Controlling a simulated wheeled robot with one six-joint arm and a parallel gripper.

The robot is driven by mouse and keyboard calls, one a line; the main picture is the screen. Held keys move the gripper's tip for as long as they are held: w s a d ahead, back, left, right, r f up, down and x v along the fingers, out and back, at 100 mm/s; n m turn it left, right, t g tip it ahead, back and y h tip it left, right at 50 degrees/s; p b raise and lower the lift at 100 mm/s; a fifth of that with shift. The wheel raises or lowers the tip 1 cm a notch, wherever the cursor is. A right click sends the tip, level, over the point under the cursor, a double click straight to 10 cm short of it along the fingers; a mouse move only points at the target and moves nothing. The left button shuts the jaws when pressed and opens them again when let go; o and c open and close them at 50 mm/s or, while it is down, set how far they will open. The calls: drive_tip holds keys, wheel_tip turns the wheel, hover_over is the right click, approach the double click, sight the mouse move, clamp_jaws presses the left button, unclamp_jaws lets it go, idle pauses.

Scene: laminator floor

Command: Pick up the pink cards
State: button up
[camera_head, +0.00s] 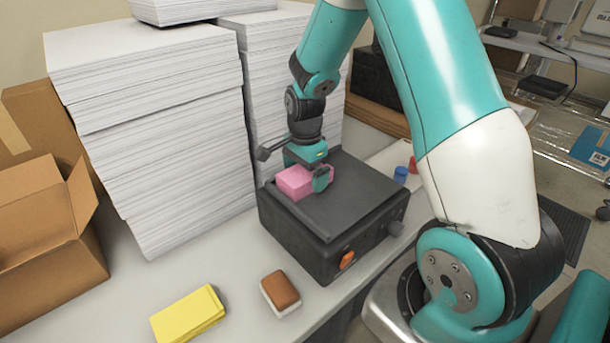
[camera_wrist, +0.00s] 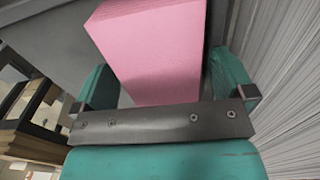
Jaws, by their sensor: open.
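The pink cards (camera_head: 296,182) are a small block lying on top of a black machine (camera_head: 345,200) on the table. In the wrist view the pink block (camera_wrist: 155,55) stands out between the two teal fingers. My gripper (camera_head: 310,174) is at the block with its jaws open, one finger on either side. In the wrist view my gripper (camera_wrist: 165,85) shows a gap beside the block at the left finger; contact on the right side cannot be told. The far end of the block is cut off in the wrist view.
Tall stacks of white paper (camera_head: 170,130) stand close behind and left of the machine. A yellow card stack (camera_head: 188,314) and a brown-and-white block (camera_head: 281,292) lie in front. An open cardboard box (camera_head: 45,245) is at left. Blue (camera_head: 400,174) and red caps sit right of the machine.

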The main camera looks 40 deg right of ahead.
drive_tip(key=shift+c, duration=0.5)
drive_tip(key=c, duration=1.1)
drive_tip(key=shift+o, duration=0.2)
